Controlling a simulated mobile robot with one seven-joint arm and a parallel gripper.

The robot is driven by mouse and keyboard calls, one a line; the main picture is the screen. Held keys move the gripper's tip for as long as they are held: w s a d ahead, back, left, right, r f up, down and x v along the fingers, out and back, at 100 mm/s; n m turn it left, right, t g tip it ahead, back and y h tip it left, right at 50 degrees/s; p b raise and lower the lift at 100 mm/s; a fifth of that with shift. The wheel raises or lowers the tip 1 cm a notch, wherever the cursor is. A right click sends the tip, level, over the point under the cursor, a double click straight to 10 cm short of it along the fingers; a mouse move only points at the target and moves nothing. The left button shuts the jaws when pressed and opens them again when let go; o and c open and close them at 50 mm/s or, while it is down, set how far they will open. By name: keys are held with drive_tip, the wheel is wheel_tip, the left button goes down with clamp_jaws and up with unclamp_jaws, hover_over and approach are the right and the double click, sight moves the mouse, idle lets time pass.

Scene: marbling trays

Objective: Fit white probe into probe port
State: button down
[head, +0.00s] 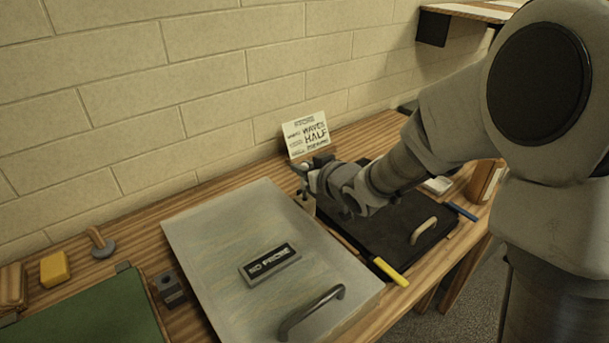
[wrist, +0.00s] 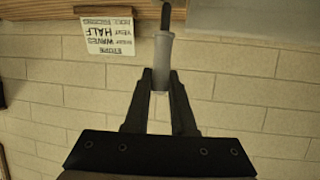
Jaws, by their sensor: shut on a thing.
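My gripper (wrist: 162,82) is shut on the white probe (wrist: 163,55) in the wrist view. The probe is a pale cylinder with a thin dark tip (wrist: 166,15), which points to the top of the picture, toward the wooden table. In the head view my gripper (head: 303,172) is above the table near its back edge, between the grey-lidded tray and the black tray; the probe is mostly hidden there. I cannot make out a probe port for certain in either view. A small dark block (head: 170,288) with a hole stands left of the grey lid.
The grey lid (head: 215,222) bears a "NO PROBE" plate (head: 268,264) and a handle (head: 311,311). The black tray (head: 431,220) is under my arm. A printed card (head: 307,134) stands near the brick wall. A yellow tool (head: 390,271) and a green tray (head: 95,310) flank the lid.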

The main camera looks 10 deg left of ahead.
drive_tip(key=shift+f+b, duration=1.6)
drive_tip(key=shift+f, duration=0.2)
drive_tip(key=c, duration=0.7)
unclamp_jaws()
drive_tip(key=shift+o, duration=0.2)
drive_tip(key=shift+d+r, duration=0.1)
drive_tip(key=v, duration=1.7)
drive_tip(key=shift+b, duration=0.3)
drive_tip(key=shift+s+d, duration=0.1)
drive_tip(key=shift+d, duration=0.1)
